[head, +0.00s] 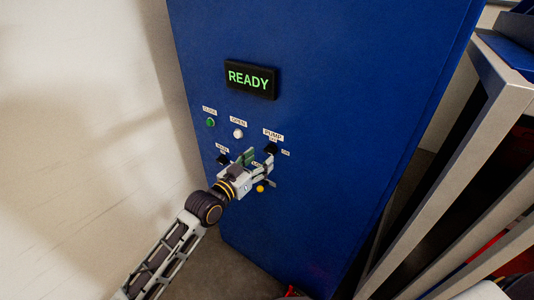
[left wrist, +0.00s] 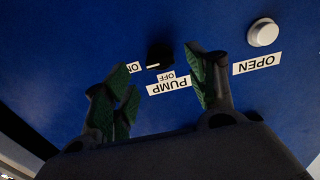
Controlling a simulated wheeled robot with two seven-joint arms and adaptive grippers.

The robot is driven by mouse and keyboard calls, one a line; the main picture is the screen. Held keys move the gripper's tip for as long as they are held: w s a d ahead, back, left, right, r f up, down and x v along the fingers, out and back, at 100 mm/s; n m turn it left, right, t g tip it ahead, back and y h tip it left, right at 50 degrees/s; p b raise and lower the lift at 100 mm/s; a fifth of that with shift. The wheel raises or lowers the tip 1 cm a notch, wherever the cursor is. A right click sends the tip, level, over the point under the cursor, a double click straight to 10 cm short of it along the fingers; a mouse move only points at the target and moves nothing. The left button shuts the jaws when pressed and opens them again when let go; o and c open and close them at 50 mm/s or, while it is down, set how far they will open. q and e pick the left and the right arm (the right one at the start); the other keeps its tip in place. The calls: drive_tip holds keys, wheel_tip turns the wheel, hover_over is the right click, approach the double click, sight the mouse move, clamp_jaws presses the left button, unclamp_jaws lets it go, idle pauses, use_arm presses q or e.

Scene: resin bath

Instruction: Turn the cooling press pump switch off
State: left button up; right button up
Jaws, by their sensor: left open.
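The pump switch (head: 271,148) is a small black knob on the blue cabinet front, under a PUMP label, with OFF and ON labels beside it. In the left wrist view the knob (left wrist: 160,56) shows upside down, with a pale mark on its lower edge near the ON label (left wrist: 132,67). My left gripper (head: 259,160) is open just below the knob in the head view. In the left wrist view its green-padded fingers (left wrist: 162,70) are spread to either side of the knob and PUMP label, apparently not touching the knob. My right gripper is not in view.
A green READY display (head: 250,80) sits above the controls. A green button (head: 210,122), a white OPEN button (head: 238,133), another black knob (head: 222,159) and a yellow button (head: 260,188) are close by. A grey metal frame (head: 450,165) stands at right.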

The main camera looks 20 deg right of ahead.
sight(268, 153)
use_arm(q)
drive_tip(key=shift+x, duration=2.55)
drive_tip(key=c, duration=1)
